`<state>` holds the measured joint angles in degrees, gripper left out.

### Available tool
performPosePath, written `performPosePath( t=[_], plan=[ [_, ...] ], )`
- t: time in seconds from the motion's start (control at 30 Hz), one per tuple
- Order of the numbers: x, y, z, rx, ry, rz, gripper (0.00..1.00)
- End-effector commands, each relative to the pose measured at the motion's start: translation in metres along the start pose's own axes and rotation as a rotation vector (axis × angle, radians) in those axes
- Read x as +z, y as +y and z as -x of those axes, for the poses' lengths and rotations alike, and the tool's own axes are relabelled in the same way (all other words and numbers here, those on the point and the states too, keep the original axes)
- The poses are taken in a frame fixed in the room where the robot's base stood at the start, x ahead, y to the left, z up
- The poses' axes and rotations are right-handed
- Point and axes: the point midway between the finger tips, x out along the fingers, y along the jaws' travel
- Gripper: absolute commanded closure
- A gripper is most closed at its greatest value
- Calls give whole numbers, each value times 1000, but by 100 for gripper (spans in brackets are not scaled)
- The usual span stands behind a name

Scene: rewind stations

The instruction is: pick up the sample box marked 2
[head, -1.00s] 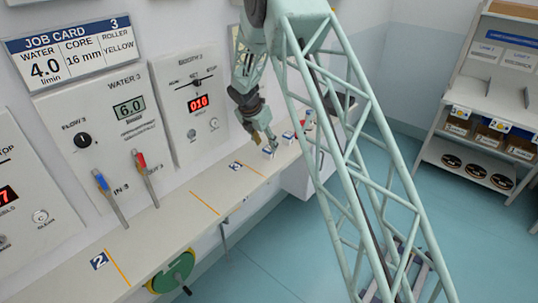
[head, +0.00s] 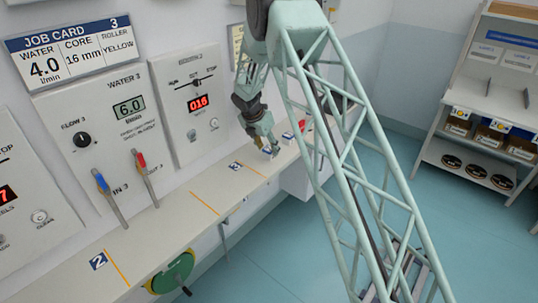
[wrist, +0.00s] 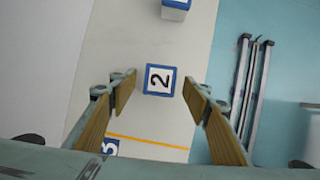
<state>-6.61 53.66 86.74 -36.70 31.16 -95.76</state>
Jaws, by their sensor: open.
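The sample box marked 2 (wrist: 159,79) is a small white box with a blue edge and a black 2 on top. It sits on the pale counter. My gripper (wrist: 160,96) is open and empty, with its two tan-padded fingers to the left and right of the box's position in the wrist view. A gap shows between each finger and the box. In the head view my gripper (head: 266,143) is over the same box (head: 269,153), which it partly covers. The exact height of the fingertips above the counter cannot be told.
A second blue-and-white box (wrist: 176,7) stands farther along the counter (wrist: 120,40). An orange line (wrist: 148,142) and a blue label 3 (wrist: 110,147) lie on the near side. Wall panels (head: 193,103) stand along the counter's left.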

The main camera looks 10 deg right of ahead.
Motion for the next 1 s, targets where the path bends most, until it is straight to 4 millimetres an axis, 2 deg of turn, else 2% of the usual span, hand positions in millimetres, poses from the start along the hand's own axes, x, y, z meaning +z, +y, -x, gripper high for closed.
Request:
performPosePath(
  t=[0.1,0.33,0.93,1.0],
  plan=[
    [0,0,-14,-1,1,0,56],
    [0,0,-29,0,0,0,56],
    [1,0,-29,0,0,0,56],
    [0,0,-29,0,0,0,62]
  ],
)
